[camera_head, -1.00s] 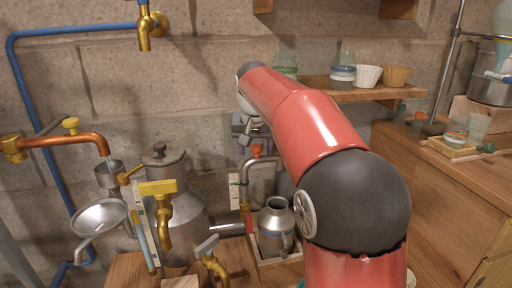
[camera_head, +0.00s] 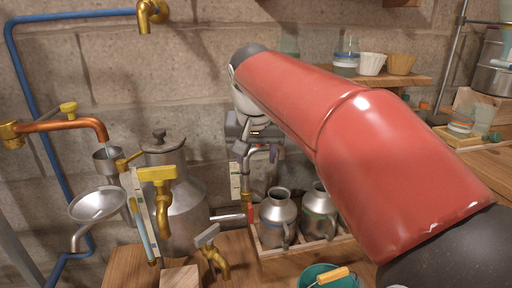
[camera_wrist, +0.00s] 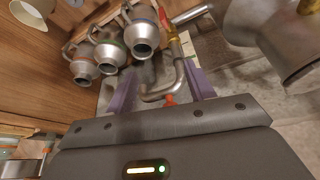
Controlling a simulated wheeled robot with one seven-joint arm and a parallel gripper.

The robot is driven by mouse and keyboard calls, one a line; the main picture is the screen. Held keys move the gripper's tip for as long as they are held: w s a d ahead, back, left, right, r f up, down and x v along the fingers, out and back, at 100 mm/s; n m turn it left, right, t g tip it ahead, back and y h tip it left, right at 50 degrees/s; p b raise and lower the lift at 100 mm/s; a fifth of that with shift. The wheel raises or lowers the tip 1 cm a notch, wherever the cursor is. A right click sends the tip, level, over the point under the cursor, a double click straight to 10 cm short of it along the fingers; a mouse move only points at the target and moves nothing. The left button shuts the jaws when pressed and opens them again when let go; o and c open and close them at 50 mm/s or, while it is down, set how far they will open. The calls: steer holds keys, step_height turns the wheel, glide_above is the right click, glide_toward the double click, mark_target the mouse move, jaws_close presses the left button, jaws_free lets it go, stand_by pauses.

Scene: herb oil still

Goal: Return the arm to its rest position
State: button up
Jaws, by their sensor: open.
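My red arm (camera_head: 330,120) reaches from the lower right across the head view toward the wall. My gripper (camera_head: 254,150) is at its far end, small and partly hidden, above a bent metal pipe (camera_head: 250,172). In the wrist view my gripper (camera_wrist: 160,90) has its two purple fingers apart. The bent pipe (camera_wrist: 182,75) and its orange knob (camera_wrist: 169,99) show between the fingers, with nothing visibly clamped. Whether the fingers touch the pipe cannot be told.
Metal jugs (camera_head: 278,214) stand in a wooden tray (camera_head: 269,254) below the gripper; the wrist view shows three. A large still pot (camera_head: 180,205) with a yellow-handled tap (camera_head: 158,174) stands left. A green bucket (camera_head: 316,276) is at the bottom. A shelf with cups is behind the arm.

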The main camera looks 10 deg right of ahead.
steer(key=s+d+f+n, duration=0.1)
steer(key=s+f, duration=0.6)
steer(key=s, duration=0.3)
steer(key=s+d+f+n+t+y, duration=0.1)
steer(key=s+d+f+n, duration=0.1)
steer(key=s+f, duration=0.6)
steer(key=s, duration=0.3)
steer(key=shift+s, duration=0.15)
